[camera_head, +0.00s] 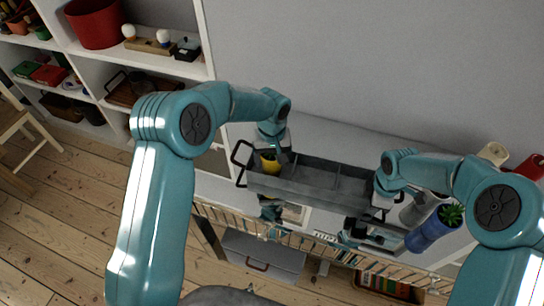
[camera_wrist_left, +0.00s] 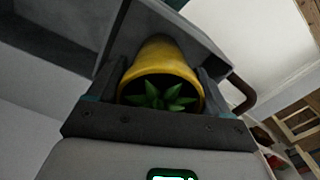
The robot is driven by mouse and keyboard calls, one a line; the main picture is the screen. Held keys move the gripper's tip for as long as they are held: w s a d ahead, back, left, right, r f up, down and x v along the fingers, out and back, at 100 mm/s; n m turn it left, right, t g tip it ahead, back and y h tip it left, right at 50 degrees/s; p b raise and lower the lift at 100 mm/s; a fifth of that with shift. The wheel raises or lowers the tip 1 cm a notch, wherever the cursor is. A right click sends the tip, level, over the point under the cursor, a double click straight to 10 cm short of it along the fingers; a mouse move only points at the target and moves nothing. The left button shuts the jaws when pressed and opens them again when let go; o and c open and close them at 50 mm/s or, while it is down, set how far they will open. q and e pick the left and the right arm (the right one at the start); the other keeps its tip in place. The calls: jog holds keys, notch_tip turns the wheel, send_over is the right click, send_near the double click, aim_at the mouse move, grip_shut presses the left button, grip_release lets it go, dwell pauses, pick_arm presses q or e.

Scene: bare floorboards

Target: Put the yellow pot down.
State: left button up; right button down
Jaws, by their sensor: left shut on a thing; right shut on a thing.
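The yellow pot (camera_head: 270,164) with a green plant is at the left end of a long grey divided caddy (camera_head: 310,190). In the left wrist view the pot (camera_wrist_left: 165,58) is between the two fingers of my left gripper (camera_wrist_left: 160,85), with the caddy's grey walls close around it. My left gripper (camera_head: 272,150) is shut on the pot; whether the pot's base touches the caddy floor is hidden. My right gripper (camera_head: 382,204) is shut at the caddy's right end, apparently on its handle, which the gripper hides.
A blue pot (camera_head: 428,236) with a green plant and a grey vessel (camera_head: 415,210) are just right of my right gripper. The caddy's left handle (camera_head: 240,158) is free. White shelves (camera_head: 165,45) with a red bin (camera_head: 95,22) stand at the left.

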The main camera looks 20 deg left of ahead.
pick_arm(q)
jog(key=shift+f, duration=0.1)
pick_arm(e)
jog(key=shift+f, duration=0.1)
pick_arm(q)
jog(key=o, duration=1.3)
notch_tip(320, 180, up, 12)
jog(key=shift+r, duration=0.15)
pick_arm(e)
jog(key=c, duration=1.2)
grip_release()
